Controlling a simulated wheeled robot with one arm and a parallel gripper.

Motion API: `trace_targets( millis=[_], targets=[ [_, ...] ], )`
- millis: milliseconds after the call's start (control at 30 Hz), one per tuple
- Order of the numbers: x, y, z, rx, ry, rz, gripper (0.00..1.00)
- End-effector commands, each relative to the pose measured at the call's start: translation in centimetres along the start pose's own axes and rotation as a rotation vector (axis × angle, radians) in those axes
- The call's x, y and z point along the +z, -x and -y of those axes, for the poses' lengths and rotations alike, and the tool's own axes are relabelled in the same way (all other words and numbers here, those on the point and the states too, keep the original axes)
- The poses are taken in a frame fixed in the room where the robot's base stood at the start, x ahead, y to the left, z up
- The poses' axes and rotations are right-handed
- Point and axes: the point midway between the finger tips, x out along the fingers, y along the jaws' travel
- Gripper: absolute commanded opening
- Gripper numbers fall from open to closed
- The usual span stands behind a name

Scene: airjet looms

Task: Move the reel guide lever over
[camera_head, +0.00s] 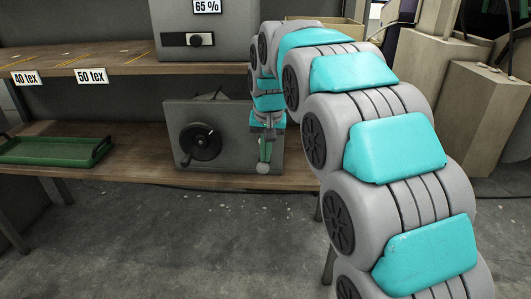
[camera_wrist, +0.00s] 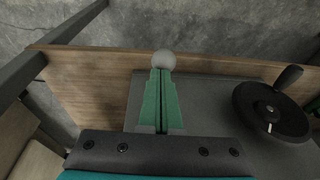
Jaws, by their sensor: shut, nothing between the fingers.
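The grey machine box (camera_head: 235,110) stands on the lower wooden shelf. A pale round knob (camera_head: 263,168), which looks like the end of the reel guide lever, hangs low at the box's right front. The knob also shows in the wrist view (camera_wrist: 164,60), just past my fingertips. My gripper (camera_head: 265,150) is in front of the box's right side. Its green fingers (camera_wrist: 160,78) are shut together with nothing seen between them. The lever's shaft is hidden behind the fingers. I cannot tell whether the fingers touch the knob.
A black handwheel with a crank (camera_head: 200,143) is on the box's left front and stands close to my gripper in the wrist view (camera_wrist: 272,110). A green tray (camera_head: 55,152) lies on the shelf (camera_head: 130,170) at left. An upper shelf (camera_head: 130,66) bears another box (camera_head: 205,25). The floor in front is clear.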

Motion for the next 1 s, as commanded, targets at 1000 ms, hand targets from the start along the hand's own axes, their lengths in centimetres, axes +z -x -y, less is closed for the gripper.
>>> trace_targets(
  millis=[1000],
  targets=[
    [4.6, -4.4, -0.3, 0.001, 0.038, -0.576, 0.00]
  ],
)
